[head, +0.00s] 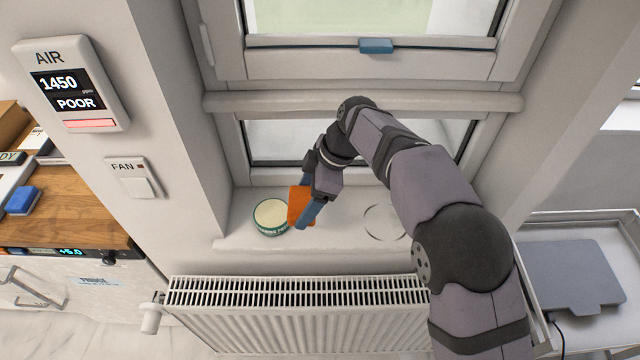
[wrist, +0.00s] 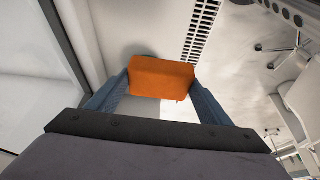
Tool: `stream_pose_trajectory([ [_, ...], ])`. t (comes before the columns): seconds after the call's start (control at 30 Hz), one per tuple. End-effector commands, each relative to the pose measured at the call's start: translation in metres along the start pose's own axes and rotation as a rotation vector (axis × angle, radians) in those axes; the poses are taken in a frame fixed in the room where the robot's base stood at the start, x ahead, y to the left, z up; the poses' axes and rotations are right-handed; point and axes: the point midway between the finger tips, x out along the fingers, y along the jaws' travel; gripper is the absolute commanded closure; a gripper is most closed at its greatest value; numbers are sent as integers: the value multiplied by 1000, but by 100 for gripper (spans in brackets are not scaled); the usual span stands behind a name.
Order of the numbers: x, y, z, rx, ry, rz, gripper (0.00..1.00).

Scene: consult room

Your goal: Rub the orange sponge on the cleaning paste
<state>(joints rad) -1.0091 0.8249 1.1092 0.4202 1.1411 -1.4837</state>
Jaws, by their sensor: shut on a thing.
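The orange sponge (head: 299,205) is held between the blue fingers of my gripper (head: 308,202). It also shows in the wrist view (wrist: 162,78), squeezed between both fingertips (wrist: 162,82). The cleaning paste (head: 271,216) is a round green tin, open, with a pale cream surface, standing on the white window sill. The sponge is just right of the tin and close to its rim. I cannot tell whether they touch. In the wrist view the tin is mostly hidden behind the sponge.
The window sill (head: 340,240) has a faint ring mark (head: 385,222) to the right. A white radiator (head: 300,290) is below the sill. The window frame (head: 235,150) stands close behind, and the wall with a fan switch (head: 134,178) is at left.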

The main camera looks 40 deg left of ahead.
Motion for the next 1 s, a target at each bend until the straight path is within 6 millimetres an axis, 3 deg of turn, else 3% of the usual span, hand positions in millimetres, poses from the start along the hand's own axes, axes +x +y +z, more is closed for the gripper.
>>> stream_pose_trajectory([
  [0.13,12,-14,-30,-57,-1,-26,45],
  [0.3,31,-11,-60,-95,-1,-39,45],
  [0.43,34,4,-67,-65,1,-23,45],
  [0.7,21,24,-78,5,0,5,45],
  [1.0,19,28,-79,71,-1,31,45],
])
